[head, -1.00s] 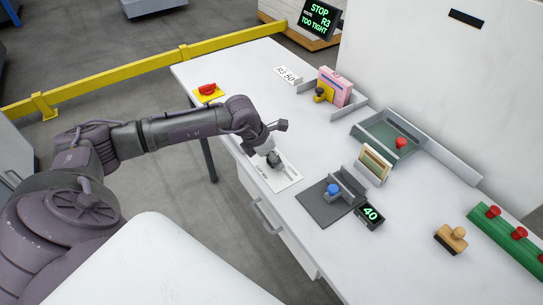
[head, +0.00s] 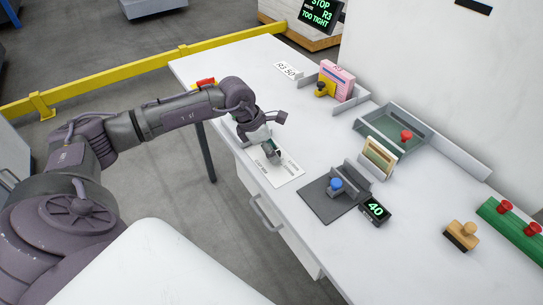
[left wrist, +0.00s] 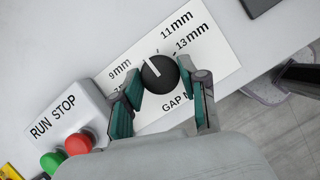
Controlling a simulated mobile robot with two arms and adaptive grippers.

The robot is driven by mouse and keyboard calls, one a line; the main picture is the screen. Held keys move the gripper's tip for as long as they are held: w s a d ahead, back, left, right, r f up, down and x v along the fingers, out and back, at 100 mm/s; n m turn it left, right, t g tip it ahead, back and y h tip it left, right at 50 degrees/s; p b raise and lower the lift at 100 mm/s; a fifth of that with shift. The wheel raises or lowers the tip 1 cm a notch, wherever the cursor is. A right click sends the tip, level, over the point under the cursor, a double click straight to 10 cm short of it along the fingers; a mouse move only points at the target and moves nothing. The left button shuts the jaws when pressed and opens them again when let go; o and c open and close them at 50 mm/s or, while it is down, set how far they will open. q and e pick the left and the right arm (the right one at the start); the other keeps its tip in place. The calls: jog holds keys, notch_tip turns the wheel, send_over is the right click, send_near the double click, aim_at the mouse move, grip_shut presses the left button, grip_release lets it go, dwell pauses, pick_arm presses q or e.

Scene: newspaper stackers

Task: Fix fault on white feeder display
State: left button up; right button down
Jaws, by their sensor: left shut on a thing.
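My left gripper (head: 269,151) reaches down over a white card (head: 291,176) near the table's front edge. In the left wrist view its fingers (left wrist: 161,88) are on either side of a round black knob (left wrist: 160,72), shut on it. The knob has a white pointer line, and the plate around it (left wrist: 225,58) is marked 9mm, 11mm, 13mm and "GAP". The dark display (head: 318,15) at the top reads "STOP", "R3" and "TOO TIGHT" in green. My right gripper is not in view.
A RUN STOP box (left wrist: 62,112) with green and red buttons stands beside the plate. A small display (head: 376,210) reads 40. A blue-knobbed block (head: 336,186), a pink box (head: 337,80), a grey tray (head: 378,137) and a wooden stamp (head: 462,235) stand on the table (head: 420,255).

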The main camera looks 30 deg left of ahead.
pick_arm(q)
jog(key=m+b, duration=0.2)
jog(key=shift+w+f+m+g+h, duration=0.1)
jog(key=shift+f+m+g+h, duration=0.1)
jog(key=shift+m+g+h, duration=0.15)
jog(key=shift+a+r+m+g+h+b, duration=0.15)
jog(key=shift+m+g+h+b, duration=0.15)
jog(key=shift+m+b, duration=0.7)
jog(key=shift+m, duration=0.25)
jog(key=o, duration=1.1)
jog(key=shift+r, duration=0.1)
jog(key=v, duration=1.2)
jog(key=shift+w, duration=0.1)
